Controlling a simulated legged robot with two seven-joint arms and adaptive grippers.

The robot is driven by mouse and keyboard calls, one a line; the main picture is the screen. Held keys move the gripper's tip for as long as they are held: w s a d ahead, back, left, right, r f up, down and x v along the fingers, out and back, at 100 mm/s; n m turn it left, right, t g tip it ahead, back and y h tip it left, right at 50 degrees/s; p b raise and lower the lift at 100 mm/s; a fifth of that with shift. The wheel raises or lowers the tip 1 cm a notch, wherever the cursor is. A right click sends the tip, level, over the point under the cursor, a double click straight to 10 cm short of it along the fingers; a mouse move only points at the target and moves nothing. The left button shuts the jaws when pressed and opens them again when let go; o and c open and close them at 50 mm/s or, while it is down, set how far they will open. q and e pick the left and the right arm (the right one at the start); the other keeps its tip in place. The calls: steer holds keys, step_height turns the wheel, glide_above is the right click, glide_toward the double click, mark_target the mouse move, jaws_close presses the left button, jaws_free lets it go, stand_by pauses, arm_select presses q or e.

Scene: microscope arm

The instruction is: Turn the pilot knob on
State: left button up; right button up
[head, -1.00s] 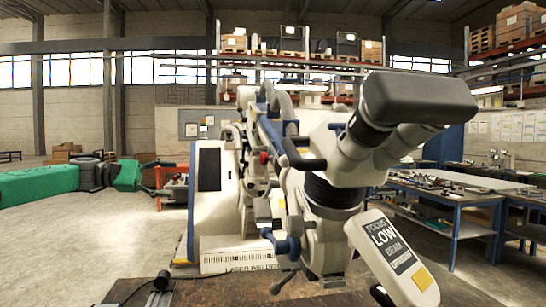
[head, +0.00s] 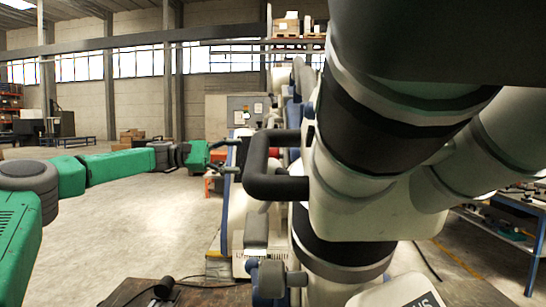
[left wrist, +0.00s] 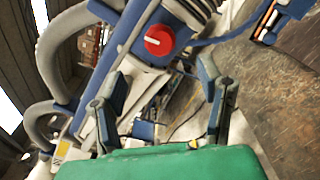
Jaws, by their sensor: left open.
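A red round knob (left wrist: 159,40) with a white pointer mark shows in the left wrist view, on the pale and blue body of the machine. It lies beyond and between my left fingers there, apart from them. My left gripper (head: 236,157) is open and empty in the head view, at the end of the green arm, just left of the machine. Its two fingers also show in the left wrist view (left wrist: 165,72). In the head view the knob is hidden behind the microscope head (head: 370,160). My right gripper is out of view.
The large microscope head fills the right of the head view, with a black handle (head: 268,180) jutting left. A dark bench top (head: 200,296) lies below. A workbench (head: 515,215) stands at the right.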

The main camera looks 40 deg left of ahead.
mark_target(273, 156)
arm_select(q)
steer(key=x, duration=0.9)
steer(key=shift+d+r+p, duration=0.15)
steer(key=shift+d+p, duration=0.25)
steer(key=shift+d, duration=0.05)
steer(key=shift+w+d, duration=0.2)
steer(key=shift+d, duration=0.05)
steer(key=shift+w, duration=0.3)
steer(key=shift+a+f, duration=0.2)
steer(key=shift+a, duration=0.05)
steer(key=shift+d+r, duration=0.1)
steer(key=shift+d, duration=0.1)
steer(key=c, duration=1.1)
